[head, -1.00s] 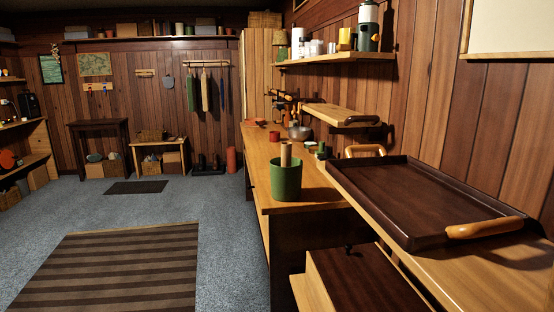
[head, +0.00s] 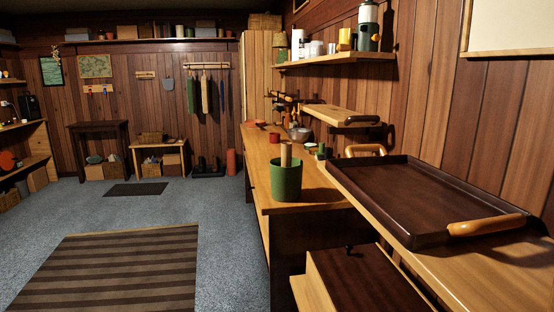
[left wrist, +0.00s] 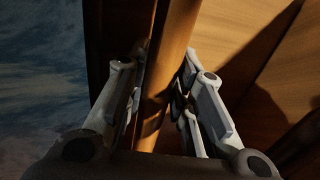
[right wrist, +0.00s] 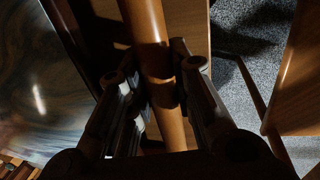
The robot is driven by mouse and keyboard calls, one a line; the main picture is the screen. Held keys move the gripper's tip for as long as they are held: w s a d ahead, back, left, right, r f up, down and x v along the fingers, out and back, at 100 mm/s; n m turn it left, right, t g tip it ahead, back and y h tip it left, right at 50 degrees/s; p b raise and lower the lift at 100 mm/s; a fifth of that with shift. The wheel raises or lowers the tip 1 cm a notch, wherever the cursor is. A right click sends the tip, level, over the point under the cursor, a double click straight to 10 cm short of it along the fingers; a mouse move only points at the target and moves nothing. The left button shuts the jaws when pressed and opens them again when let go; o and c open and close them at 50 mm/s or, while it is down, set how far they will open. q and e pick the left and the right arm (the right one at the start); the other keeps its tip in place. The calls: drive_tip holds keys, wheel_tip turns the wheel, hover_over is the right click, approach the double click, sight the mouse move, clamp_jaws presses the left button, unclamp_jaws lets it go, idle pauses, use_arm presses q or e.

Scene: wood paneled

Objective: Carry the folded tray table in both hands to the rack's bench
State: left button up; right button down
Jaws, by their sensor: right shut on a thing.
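In the right wrist view my right gripper (right wrist: 155,80) is shut on a round, orange-brown wooden bar (right wrist: 143,20). In the left wrist view a similar round wooden bar (left wrist: 176,40) runs between the fingers of my left gripper (left wrist: 160,75). These fingers stand apart on either side of it, with a dark gap at the right. Neither gripper shows in the head view. The frames do not show the whole of what these bars belong to, so I cannot tell for sure that it is the folded tray table.
A dark tray (head: 430,195) with wooden handles rests on a wooden ledge at the right. A green pot (head: 286,180) stands on the long counter (head: 262,160). A small bench (head: 160,144) stands by the back wall. Open carpet (head: 170,208) and a striped rug (head: 110,270) lie at the left.

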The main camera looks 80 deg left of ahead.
use_arm(q)
drive_tip(key=o, duration=0.5)
drive_tip(key=shift+r, duration=0.1)
drive_tip(key=shift+c, duration=0.2)
use_arm(e)
drive_tip(key=shift+d+r, duration=0.1)
drive_tip(key=shift+d, duration=0.05)
use_arm(q)
drive_tip(key=shift+d, duration=0.1)
drive_tip(key=shift+s+f, duration=0.15)
drive_tip(key=shift+f, duration=0.05)
use_arm(e)
drive_tip(key=c, duration=1.7)
unclamp_jaws()
drive_tip(key=shift+s, duration=0.1)
drive_tip(key=o, duration=0.5)
drive_tip(key=shift+a, duration=0.2)
use_arm(q)
drive_tip(key=shift+d, duration=0.1)
drive_tip(key=shift+r, duration=0.2)
use_arm(e)
drive_tip(key=shift+a, duration=0.1)
